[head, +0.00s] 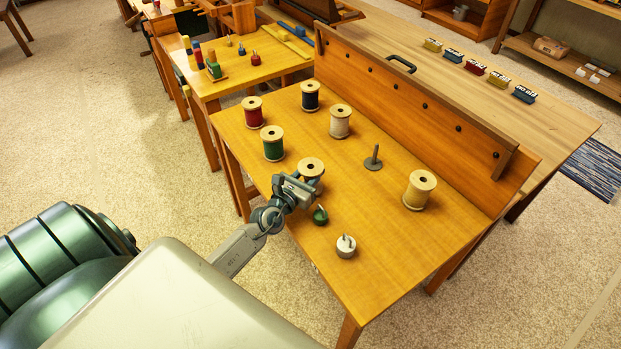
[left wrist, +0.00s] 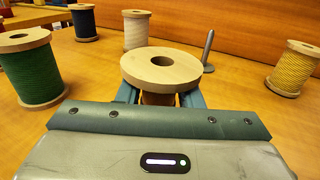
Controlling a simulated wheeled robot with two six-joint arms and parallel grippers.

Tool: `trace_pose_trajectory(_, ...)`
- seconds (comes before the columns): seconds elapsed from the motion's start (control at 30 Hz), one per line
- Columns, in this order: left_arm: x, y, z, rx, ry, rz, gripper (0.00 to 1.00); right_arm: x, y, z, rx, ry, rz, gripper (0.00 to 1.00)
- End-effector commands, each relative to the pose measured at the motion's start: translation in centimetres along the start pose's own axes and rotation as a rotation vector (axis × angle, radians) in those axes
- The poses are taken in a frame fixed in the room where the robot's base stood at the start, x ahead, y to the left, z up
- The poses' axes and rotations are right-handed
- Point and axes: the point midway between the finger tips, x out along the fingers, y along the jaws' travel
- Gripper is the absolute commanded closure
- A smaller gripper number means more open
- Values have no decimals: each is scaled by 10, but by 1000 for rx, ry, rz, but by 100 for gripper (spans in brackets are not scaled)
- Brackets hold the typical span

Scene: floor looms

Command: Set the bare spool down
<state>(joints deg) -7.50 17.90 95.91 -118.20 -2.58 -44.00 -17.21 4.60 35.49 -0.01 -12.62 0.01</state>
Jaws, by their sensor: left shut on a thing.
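The bare wooden spool (head: 311,167) is upright in my left gripper (head: 304,186) above the near part of the small table. In the left wrist view its pale round flange (left wrist: 161,66) faces up, and brown core shows beneath, between the two fingers of the left gripper (left wrist: 159,98). The gripper is shut on it. Its lower end is hidden, so I cannot tell whether it touches the table (head: 385,235). A grey disc with an upright pin (head: 373,161) stands empty to its right. My right gripper is not in view.
Red (head: 252,113), green (head: 273,144), navy (head: 310,97), cream (head: 340,122) and yellow (head: 419,190) spools stand around the table. A small green item (head: 320,215) and a silver one (head: 346,247) sit near the front edge. A wooden back panel (head: 415,105) borders the far side.

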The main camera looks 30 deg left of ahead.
Motion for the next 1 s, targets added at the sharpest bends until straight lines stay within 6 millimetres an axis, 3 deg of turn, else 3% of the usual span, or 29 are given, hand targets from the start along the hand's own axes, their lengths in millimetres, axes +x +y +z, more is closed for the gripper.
trace_pose_trajectory(0.37, 0, 0, -5, 0, -1, 0, 90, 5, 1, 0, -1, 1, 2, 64)
trace_pose_trajectory(0.4, 0, 0, -4, -1, -1, 0, 63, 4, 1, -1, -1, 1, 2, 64)
trace_pose_trajectory(0.5, 0, 0, -3, 0, -1, 0, 45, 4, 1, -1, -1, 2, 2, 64)
trace_pose_trajectory(0.87, 0, 0, 1, 1, -1, 0, 45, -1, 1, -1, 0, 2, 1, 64)
trace_pose_trajectory(1.0, -18, 0, -1, 1, 2, -1, 45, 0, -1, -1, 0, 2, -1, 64)
